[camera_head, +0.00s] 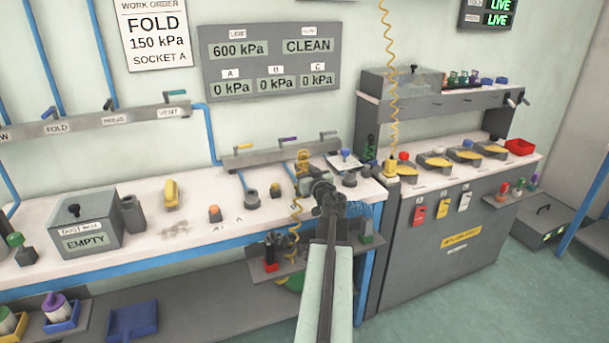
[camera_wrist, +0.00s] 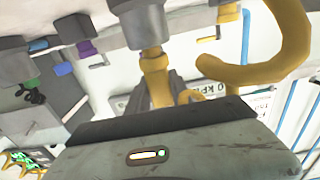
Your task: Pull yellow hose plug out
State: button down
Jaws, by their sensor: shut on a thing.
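The yellow hose plug (camera_head: 303,158) is at the front of the grey manifold on the bench, with its yellow coiled hose (camera_head: 295,225) hanging below the bench edge. In the wrist view the yellow plug (camera_wrist: 155,72) stands against a grey fitting, and a thick yellow hose (camera_wrist: 285,45) curves at the right. My gripper (camera_head: 308,178) reaches over the bench edge and is shut on the plug. In the wrist view, the grey fingers (camera_wrist: 163,92) rise beside the yellow stem, partly hidden by my gripper's body. I cannot tell whether the plug is still seated.
A dust box (camera_head: 92,225) is farther left. A grey cabinet (camera_head: 440,240) stands close at right. The wall panel (camera_head: 270,62) reads 600 kPa, with zero at A, B and C.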

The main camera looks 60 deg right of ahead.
aim_at(304, 161)
jog(key=shift+r+p, duration=1.75)
jog(key=shift+r, duration=0.15)
notch_tip(304, 161, up, 4)
jog(key=p, duration=0.4)
jog(key=shift+r, duration=0.1)
